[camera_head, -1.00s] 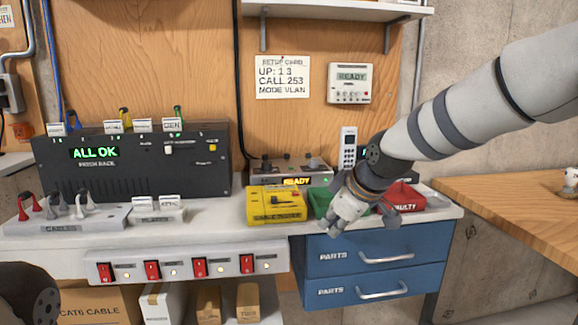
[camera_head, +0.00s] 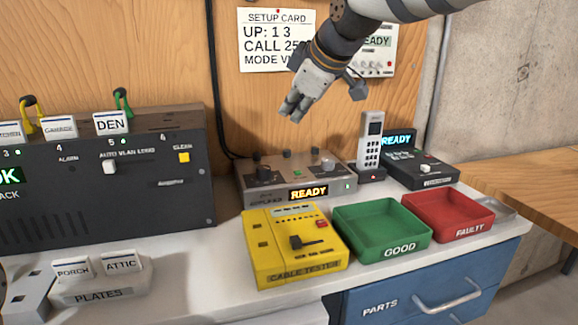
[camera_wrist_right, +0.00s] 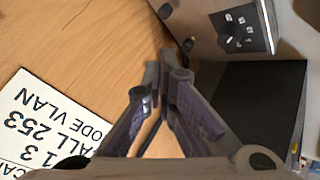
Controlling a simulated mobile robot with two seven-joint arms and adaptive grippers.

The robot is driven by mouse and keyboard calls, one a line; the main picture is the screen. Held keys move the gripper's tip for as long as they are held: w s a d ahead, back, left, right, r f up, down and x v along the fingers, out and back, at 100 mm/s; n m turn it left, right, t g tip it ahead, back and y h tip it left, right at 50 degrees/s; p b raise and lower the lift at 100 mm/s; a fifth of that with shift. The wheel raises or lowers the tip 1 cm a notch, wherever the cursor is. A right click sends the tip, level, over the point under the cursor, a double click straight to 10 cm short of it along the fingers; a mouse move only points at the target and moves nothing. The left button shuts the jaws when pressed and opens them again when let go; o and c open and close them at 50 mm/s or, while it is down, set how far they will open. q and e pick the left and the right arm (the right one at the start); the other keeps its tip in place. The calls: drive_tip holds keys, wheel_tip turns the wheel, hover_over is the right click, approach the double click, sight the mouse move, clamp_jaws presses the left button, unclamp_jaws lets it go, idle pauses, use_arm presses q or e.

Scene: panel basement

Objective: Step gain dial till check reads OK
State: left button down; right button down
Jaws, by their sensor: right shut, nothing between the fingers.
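A grey bench unit (camera_head: 296,181) has a lit READY display, a dark knob (camera_head: 263,172) on its left and a pale knob (camera_head: 328,165) on its right. I cannot read a gain label. My right gripper (camera_head: 292,107) is shut and empty, in the air above this unit and in front of the wooden wall. In the right wrist view the fingers (camera_wrist_right: 160,75) meet at their tips. A dark dial (camera_wrist_right: 237,38) with small marks around it shows at that view's upper right, apart from the fingers. My left gripper is out of view.
A yellow cable tester (camera_head: 292,248), a green GOOD tray (camera_head: 383,250) and a red FAULTY tray (camera_head: 450,228) stand in front. A handset (camera_head: 370,140) stands right of the unit. The setup card (camera_head: 262,40) and a READY wall box (camera_head: 379,50) are partly covered by my arm.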

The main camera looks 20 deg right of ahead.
hover_over(286, 169)
drive_tip(key=s, duration=0.3)
drive_tip(key=shift+s+d+f, duration=0.1)
drive_tip(key=shift+d+f, duration=0.05)
drive_tip(key=shift+f, duration=1.3)
drive_tip(key=shift+s+d+f, duration=0.1)
drive_tip(key=shift+d+f, duration=0.05)
drive_tip(key=shift+f, duration=1.35)
drive_tip(key=shift+d+f, duration=0.15)
drive_tip(key=shift+f, duration=1.3)
drive_tip(key=shift+f, duration=0.4)
drive_tip(key=shift+f, duration=0.45)
drive_tip(key=shift+r, duration=0.85)
drive_tip(key=shift+r, duration=2.5)
